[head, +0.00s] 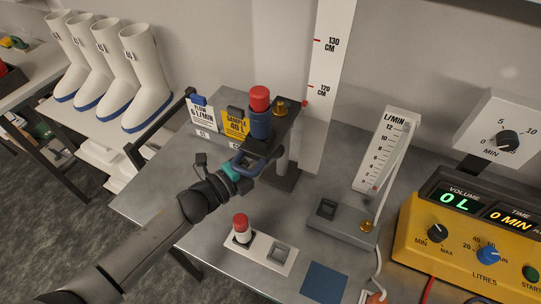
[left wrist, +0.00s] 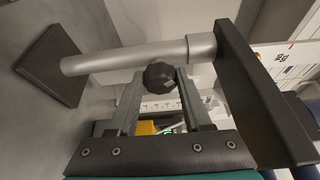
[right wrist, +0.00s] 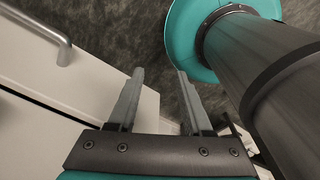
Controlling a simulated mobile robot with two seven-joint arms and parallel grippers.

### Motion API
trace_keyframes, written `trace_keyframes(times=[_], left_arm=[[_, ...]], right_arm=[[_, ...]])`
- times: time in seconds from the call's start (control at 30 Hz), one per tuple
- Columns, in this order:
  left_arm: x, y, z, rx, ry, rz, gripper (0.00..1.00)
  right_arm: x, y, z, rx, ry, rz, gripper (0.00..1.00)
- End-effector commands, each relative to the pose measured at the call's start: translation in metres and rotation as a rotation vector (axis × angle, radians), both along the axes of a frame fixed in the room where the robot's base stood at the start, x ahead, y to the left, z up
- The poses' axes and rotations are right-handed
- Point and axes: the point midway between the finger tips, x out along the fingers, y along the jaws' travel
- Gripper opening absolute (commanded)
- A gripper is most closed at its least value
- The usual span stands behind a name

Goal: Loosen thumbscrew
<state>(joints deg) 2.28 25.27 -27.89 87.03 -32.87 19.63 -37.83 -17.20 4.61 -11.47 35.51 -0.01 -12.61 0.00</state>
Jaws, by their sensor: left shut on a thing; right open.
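The thumbscrew (left wrist: 160,76) is a dark lobed knob on the side of a silver post in the left wrist view. My left gripper (left wrist: 160,74) has its two fingertips on either side of it and is shut on it. In the head view my left gripper (head: 250,163) reaches in beside the stand's post (head: 283,158), under its dark top plate (head: 283,127); the thumbscrew is hidden there. The post (left wrist: 130,56) also shows in the left wrist view, with its square base (left wrist: 48,66). My right gripper (right wrist: 158,76) is open and empty, away from the bench top.
A blue cylinder with a red cap (head: 260,113) and a brass fitting (head: 281,107) are on the top plate. A flowmeter (head: 383,150), a yellow pump unit (head: 455,245) and a white holder (head: 262,254) with a red-capped piece (head: 241,228) stand nearby.

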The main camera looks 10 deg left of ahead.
Motion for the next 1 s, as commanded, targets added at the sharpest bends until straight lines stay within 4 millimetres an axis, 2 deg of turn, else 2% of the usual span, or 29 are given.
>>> trace_keyframes(times=[0.27,0.67,0.7,0.93,1.0], left_arm=[[-0.0002,0.0001,-0.0012,-0.071,0.024,0.001,0.0],[-0.0001,0.0002,-0.0007,-0.078,0.027,0.001,0.0],[-0.0001,0.0002,-0.0007,-0.078,0.027,0.001,0.5],[-0.0001,0.0,-0.0007,-0.077,0.027,0.001,0.76],[-0.0001,0.0,-0.0006,-0.077,0.027,0.001,0.79]], right_arm=[[-0.0002,0.0,-0.0069,0.0,0.0,-0.001,0.5],[-0.0001,0.0001,-0.007,0.0,0.0,-0.001,0.5],[-0.0001,0.0001,-0.007,0.0,0.0,-0.001,0.5],[-0.0001,0.0002,-0.007,0.0,0.0,-0.001,0.5],[-0.0001,0.0003,-0.007,0.0,0.0,-0.001,0.5]])
